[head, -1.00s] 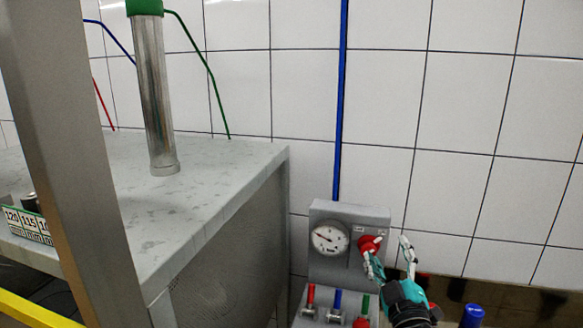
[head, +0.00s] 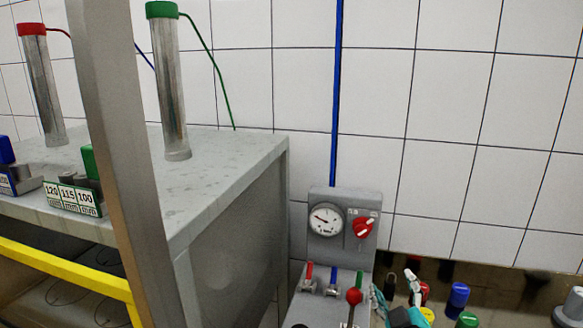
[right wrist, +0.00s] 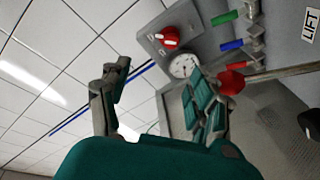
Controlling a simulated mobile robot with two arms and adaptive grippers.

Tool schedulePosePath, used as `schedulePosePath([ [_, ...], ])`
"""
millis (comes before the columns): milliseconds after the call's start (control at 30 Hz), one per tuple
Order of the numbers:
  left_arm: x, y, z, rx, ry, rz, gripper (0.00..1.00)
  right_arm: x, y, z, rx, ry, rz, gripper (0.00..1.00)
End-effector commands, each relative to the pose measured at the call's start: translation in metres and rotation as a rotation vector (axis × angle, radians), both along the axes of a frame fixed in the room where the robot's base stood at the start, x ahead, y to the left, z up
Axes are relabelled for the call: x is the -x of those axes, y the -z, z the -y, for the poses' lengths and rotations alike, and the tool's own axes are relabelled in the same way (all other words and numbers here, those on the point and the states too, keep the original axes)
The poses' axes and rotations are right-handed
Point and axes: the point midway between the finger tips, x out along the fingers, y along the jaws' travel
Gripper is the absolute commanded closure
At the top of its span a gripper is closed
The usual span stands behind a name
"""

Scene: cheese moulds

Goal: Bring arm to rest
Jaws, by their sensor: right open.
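My right gripper (head: 399,284) is low in the head view, just right of the grey control box (head: 322,250), with part of it cut off by the bottom edge. Its two fingers are apart with nothing between them; in the right wrist view the open fingers (right wrist: 160,88) also show empty. The box's red knob (head: 363,227) is clear of the gripper, and a round gauge (head: 326,220) sits beside it. My left gripper is not in view.
Below the gauge are a red-ball lever (head: 354,296) and small red and blue valve handles (head: 332,279). A grey table (head: 225,175) with red-capped (head: 42,85) and green-capped cylinders (head: 168,90) stands left. Several coloured pieces, one blue (head: 459,294), lie at lower right.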

Motion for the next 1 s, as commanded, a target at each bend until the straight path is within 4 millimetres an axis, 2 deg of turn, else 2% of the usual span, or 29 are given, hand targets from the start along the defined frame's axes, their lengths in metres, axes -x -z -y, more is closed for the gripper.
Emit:
schedulePosePath([
  [167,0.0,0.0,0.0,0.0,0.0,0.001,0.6,0.031,0.048,0.005,-0.088,0.029,-0.171,0.38],
  [267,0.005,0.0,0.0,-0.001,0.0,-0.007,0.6,0.057,0.081,0.008,-0.15,0.052,-0.296,0.38],
  [367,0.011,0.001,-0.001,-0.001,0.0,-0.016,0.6,0.094,0.118,0.008,-0.222,0.082,-0.452,0.38],
  [500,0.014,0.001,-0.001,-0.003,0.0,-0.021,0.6,0.159,0.165,0.006,-0.321,0.132,-0.692,0.38],
  [700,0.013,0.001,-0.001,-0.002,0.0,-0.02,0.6,0.233,0.199,0.0,-0.405,0.187,-0.935,0.38],
  [1000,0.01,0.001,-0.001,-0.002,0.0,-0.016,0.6,0.32,0.218,-0.007,-0.473,0.252,-1.202,0.38],
])
